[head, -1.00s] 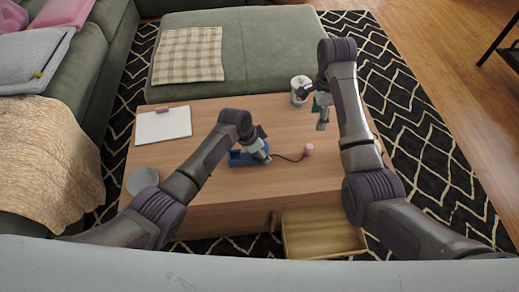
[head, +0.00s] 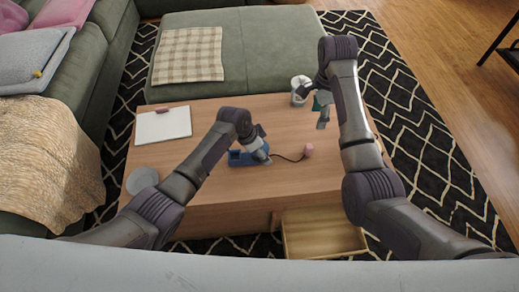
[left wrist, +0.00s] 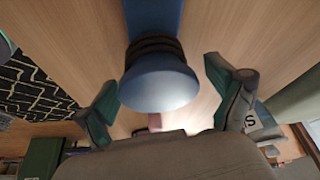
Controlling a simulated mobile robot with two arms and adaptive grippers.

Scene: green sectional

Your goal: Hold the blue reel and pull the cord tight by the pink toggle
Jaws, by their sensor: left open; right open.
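The blue reel (head: 240,159) lies on the wooden table, partly hidden by my left gripper (head: 262,156). In the left wrist view the reel (left wrist: 160,82) shows its round blue end between the two open fingers of my left gripper (left wrist: 165,105), with a gap on each side. A dark cord (head: 288,158) runs right from the reel, slightly curved, to the pink toggle (head: 308,150) on the table. The toggle also shows partly behind the reel in the left wrist view (left wrist: 155,122). My right gripper (head: 313,106) is open near the table's back right, away from the toggle.
A white cup (head: 300,84) stands right by my right gripper. A white clipboard (head: 163,126) lies at the back left of the table (head: 235,112), and a grey round dish (head: 142,180) at the front left. An open drawer (head: 322,235) juts from the front.

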